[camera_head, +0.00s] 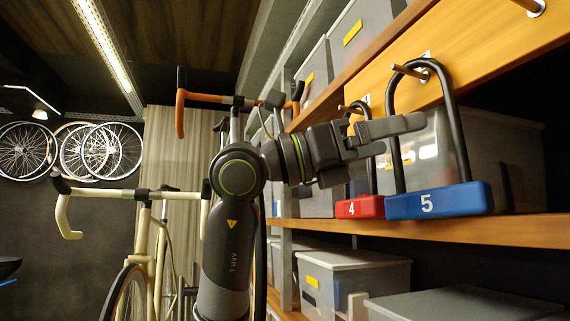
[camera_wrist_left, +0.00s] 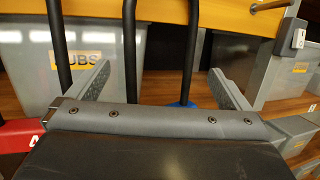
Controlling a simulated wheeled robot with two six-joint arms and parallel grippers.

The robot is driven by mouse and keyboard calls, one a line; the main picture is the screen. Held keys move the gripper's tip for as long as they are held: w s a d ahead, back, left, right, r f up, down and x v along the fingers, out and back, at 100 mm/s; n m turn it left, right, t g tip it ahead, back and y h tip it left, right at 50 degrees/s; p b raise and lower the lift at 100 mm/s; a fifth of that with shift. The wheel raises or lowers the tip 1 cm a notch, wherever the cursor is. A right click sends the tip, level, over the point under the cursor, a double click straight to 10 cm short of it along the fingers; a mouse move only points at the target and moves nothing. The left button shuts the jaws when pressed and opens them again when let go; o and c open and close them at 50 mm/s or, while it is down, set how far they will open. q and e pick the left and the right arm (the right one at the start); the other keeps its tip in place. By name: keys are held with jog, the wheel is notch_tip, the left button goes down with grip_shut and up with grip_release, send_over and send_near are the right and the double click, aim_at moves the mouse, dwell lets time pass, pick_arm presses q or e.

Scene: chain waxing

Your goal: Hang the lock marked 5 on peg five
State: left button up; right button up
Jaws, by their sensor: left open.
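The blue lock marked 5 (camera_head: 440,201) hangs upright, its black U-shackle looped over a metal peg (camera_head: 411,72) on the wooden board. The label behind this peg is mostly covered, so I cannot read its number. My left gripper (camera_head: 398,136) is open at the shackle, its fingers level with the shackle legs. In the left wrist view, black shackle bars stand between the open fingers (camera_wrist_left: 163,88), with a bit of the blue lock body (camera_wrist_left: 184,105) below. I cannot tell whether the fingers touch the shackle. My right gripper is not in view.
The red lock marked 4 (camera_head: 360,207) hangs close on the left of the blue lock. A bare peg (camera_head: 530,7) sticks out at the upper right. Grey bins (camera_head: 470,150) stand behind the locks on a wooden shelf (camera_head: 520,230). Bicycles stand at the left.

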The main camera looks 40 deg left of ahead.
pick_arm(q)
jog(key=b+v, duration=0.7)
jog(key=v, duration=0.9)
jog(key=shift+s+a, duration=0.25)
jog(key=shift+s, duration=0.05)
jog(key=shift+f, duration=0.1)
